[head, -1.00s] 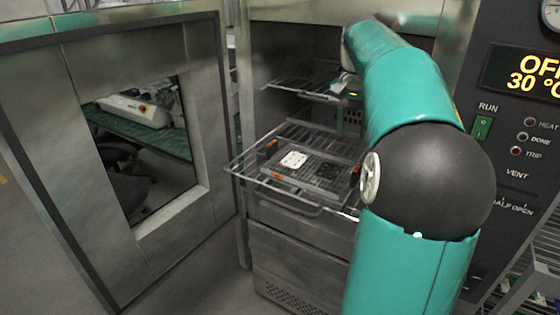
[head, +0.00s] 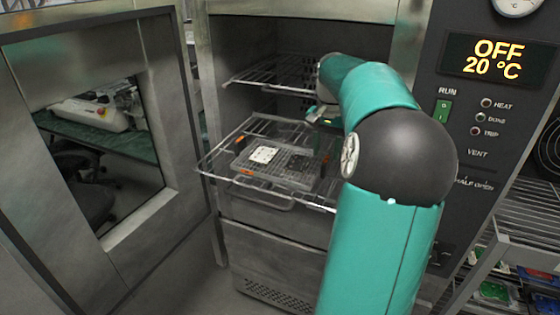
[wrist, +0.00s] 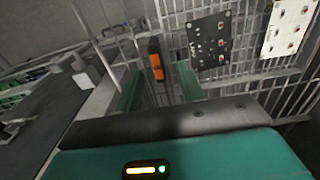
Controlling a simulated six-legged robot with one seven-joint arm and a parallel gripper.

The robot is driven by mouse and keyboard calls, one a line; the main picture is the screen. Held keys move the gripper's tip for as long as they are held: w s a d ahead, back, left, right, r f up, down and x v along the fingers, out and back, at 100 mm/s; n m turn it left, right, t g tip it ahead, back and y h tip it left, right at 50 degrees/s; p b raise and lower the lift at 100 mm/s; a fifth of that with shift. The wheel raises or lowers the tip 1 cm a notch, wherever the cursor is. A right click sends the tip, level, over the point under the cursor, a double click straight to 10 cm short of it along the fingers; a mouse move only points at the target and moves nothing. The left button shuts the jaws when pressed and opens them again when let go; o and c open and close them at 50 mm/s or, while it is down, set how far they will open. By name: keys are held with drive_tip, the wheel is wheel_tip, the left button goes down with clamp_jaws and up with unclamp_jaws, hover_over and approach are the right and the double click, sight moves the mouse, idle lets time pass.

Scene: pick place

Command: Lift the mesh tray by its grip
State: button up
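The mesh tray (head: 264,181) rests on a wire rack pulled partly out of the oven chamber. It holds a white card (head: 263,154) and a dark card (head: 300,163), both also in the wrist view. The black and orange grip (wrist: 155,60) stands at the tray's edge in the wrist view; it is the right-hand grip in the head view (head: 325,160). My gripper (wrist: 158,85) is open and empty, its two green fingers spread apart, with the grip showing between and beyond them. In the head view my gripper (head: 325,116) is above the tray's right side, partly hidden by my arm.
The oven door (head: 105,150) stands open at left. An upper wire rack (head: 265,74) is inside the chamber above the tray's rack. The control panel (head: 480,110) reads OFF, 20 °C. A shelf cart (head: 510,255) with coloured parts stands at lower right.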

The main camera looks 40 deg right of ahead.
sight(326, 159)
drive_tip(key=f, duration=0.4)
drive_tip(key=shift+s, duration=0.2)
clamp_jaws()
drive_tip(key=shift+r, duration=0.15)
